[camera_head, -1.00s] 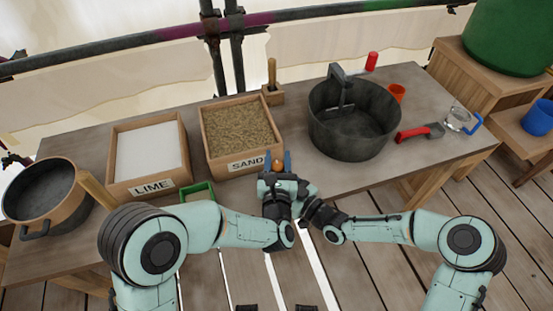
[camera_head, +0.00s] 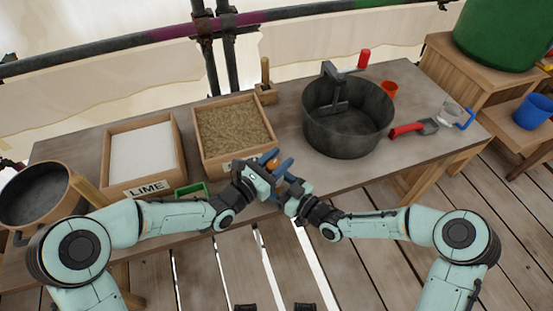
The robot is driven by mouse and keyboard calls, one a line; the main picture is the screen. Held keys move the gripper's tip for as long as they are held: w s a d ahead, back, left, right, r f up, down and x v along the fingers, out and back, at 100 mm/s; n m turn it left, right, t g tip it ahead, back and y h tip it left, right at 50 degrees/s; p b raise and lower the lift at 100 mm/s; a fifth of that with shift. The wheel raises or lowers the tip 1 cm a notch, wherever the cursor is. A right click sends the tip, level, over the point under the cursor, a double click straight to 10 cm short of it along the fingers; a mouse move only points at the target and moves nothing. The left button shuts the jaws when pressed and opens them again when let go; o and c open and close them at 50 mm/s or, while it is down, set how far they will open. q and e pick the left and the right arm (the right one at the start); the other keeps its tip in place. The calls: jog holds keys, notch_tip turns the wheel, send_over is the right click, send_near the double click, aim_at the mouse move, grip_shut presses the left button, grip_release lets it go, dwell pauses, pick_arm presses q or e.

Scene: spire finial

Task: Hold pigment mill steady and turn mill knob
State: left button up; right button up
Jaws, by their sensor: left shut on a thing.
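An orange-brown rounded part, which looks like the pigment mill (camera_head: 273,165), shows at the table's front edge, just right of the sand box. Most of it is hidden by my grippers, and I cannot make out its knob apart from its body. My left gripper (camera_head: 271,160) reaches in from the left and is shut on the mill, with blue fingers around the orange-brown part. My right gripper (camera_head: 288,178) is close beside it on the right. Its fingers overlap the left gripper in the picture, so its opening is unclear.
A sand box (camera_head: 231,125), a lime box (camera_head: 143,153) and a small green tray (camera_head: 191,190) are nearby. A large dark pot (camera_head: 347,120) stands to the right, with a red-handled tool (camera_head: 413,128) beyond. A bucket (camera_head: 38,195) stands at the left.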

pick_arm(q)
jog(key=shift+s+d+f+m+g, duration=0.2)
jog(key=shift+f+m+g, duration=0.1)
jog(key=shift+f+g, duration=0.1)
jog(key=shift+r+h, duration=0.1)
jog(key=shift+h, duration=0.2)
jog(key=shift+a+r+m+g+h, duration=0.1)
jog(key=shift+r+m+g+h, duration=0.05)
jog(key=shift+m+g+h, duration=0.15)
jog(key=o, duration=1)
jog(key=shift+a+r, duration=0.1)
jog(key=shift+a, duration=0.1)
